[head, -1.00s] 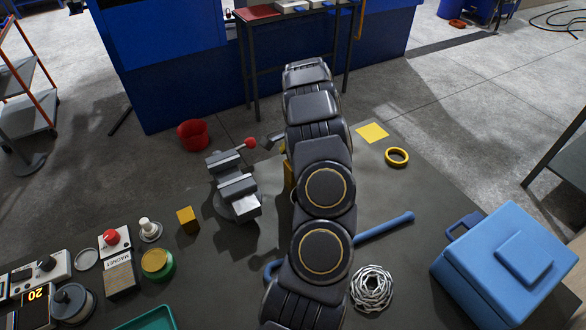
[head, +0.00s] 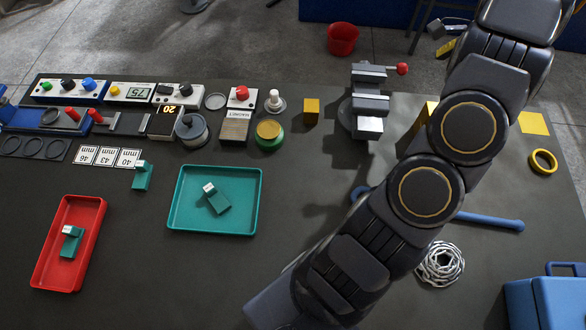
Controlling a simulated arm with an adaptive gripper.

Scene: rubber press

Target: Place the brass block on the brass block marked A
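A small brass block (head: 311,111) stands on the dark bench, left of the grey vise. A second brass piece (head: 427,113) shows right of the vise, partly hidden behind my arm. No letter A is readable on either. My gripper (head: 447,34) is at the top of the head view, beyond the vise and the second brass piece, partly covered by my arm. A yellow-brass patch (head: 446,47) shows at its fingers; whether this is a held block is unclear. The finger opening is too small and hidden to tell.
The grey vise (head: 368,102) with its red-knobbed handle stands between the brass pieces. A green-based round pot (head: 269,134), yellow ring (head: 542,162), blue bar (head: 490,220) and blue box (head: 550,300) are around. Bare bench lies below the vise.

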